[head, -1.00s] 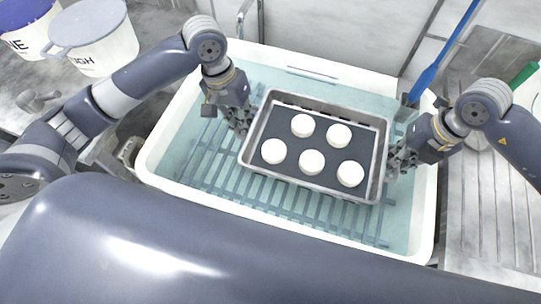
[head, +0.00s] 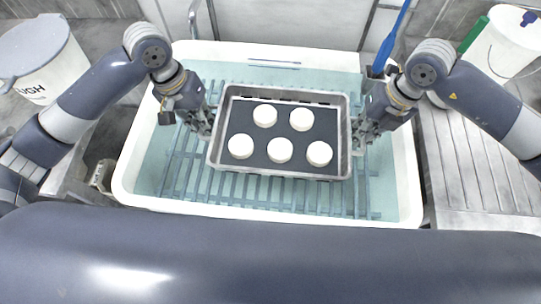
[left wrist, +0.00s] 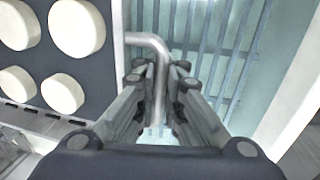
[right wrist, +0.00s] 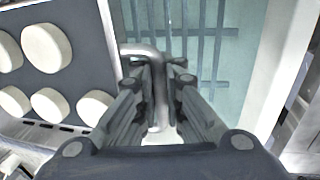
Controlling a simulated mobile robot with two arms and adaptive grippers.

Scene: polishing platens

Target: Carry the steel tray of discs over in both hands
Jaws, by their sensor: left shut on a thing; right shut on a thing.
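The steel tray (head: 283,180) is a shallow rectangle with a dark liner, holding several white discs (head: 279,150) in two rows. It is above the rack in the water-filled basin and looks nearly level. My left gripper (head: 207,128) is at the tray's left end, shut on a bent steel handle (left wrist: 160,75). My right gripper (head: 358,133) is at the right end, shut on the other handle (right wrist: 157,85). White discs also show at the left of both wrist views. Whether the tray's underside touches the rack is hidden.
The white basin (head: 125,180) has a slatted rack (head: 180,185) under the water. A white bucket (head: 40,65) stands at left, and another white bucket (head: 500,50) at back right. A blue-handled tool (head: 392,42) leans behind. A ribbed drainboard (head: 465,170) lies right.

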